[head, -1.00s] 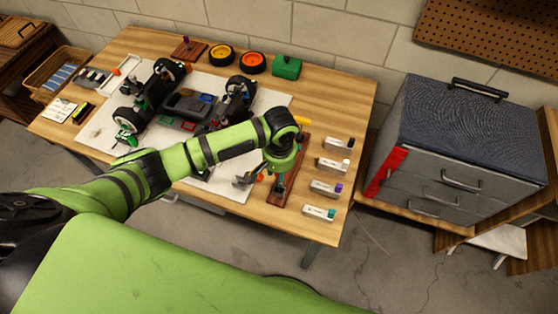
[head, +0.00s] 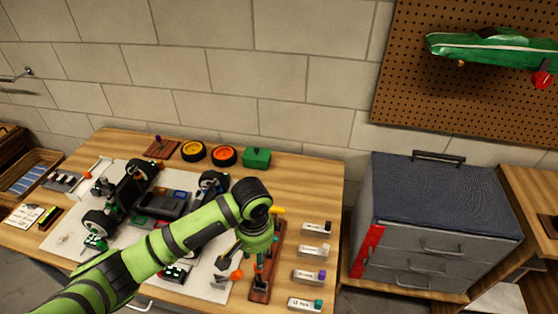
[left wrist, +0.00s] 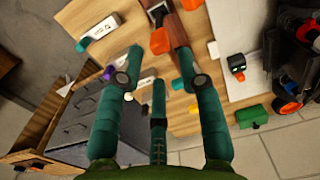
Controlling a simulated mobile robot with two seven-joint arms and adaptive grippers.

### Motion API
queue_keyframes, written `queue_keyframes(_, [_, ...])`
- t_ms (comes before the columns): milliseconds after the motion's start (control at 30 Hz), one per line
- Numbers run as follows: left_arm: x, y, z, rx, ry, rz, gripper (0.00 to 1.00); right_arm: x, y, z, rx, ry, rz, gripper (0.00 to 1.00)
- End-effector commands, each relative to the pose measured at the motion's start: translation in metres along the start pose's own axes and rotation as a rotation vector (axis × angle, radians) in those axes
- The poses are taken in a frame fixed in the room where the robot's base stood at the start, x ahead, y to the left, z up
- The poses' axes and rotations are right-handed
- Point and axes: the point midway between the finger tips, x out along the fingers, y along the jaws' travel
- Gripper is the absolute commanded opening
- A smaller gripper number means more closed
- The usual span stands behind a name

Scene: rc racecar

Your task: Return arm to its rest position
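My left arm (head: 195,240) is green with dark bands and reaches in from the lower left over the workbench. Its wrist bends down, so the left gripper (head: 258,262) hangs above a reddish wooden holder (head: 263,287) near the right part of the bench. In the left wrist view the teal fingers (left wrist: 160,62) are spread apart with nothing held between them. The holder (left wrist: 178,30) and an orange piece (left wrist: 160,41) lie beyond the fingertips. Whether the fingers touch anything is unclear. My right arm and gripper are not in view.
The racecar chassis (head: 163,205) sits on a white mat left of my gripper. Several small labelled boxes (head: 314,250) line the bench's right edge. Wheels (head: 224,155) and a green box (head: 257,157) stand at the back. A grey drawer cabinet (head: 440,215) stands to the right.

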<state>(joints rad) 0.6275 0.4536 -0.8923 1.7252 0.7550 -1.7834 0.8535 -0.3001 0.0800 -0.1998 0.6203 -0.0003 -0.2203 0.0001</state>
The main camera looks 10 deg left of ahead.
Motion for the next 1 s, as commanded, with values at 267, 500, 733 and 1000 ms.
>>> queue_keyframes(267, [0.01,0.019,0.018,0.06,0.016,0.061,0.37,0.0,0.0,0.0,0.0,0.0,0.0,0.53])
queue_keyframes(500, [0.02,0.053,0.069,0.18,0.142,0.224,0.37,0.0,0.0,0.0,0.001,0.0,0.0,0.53])
queue_keyframes(733, [0.021,0.025,0.11,0.173,0.266,0.22,0.37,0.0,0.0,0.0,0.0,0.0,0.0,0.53])
queue_keyframes(1000, [0.02,-0.019,0.145,0.149,0.308,0.121,0.37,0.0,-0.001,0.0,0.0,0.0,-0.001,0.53])
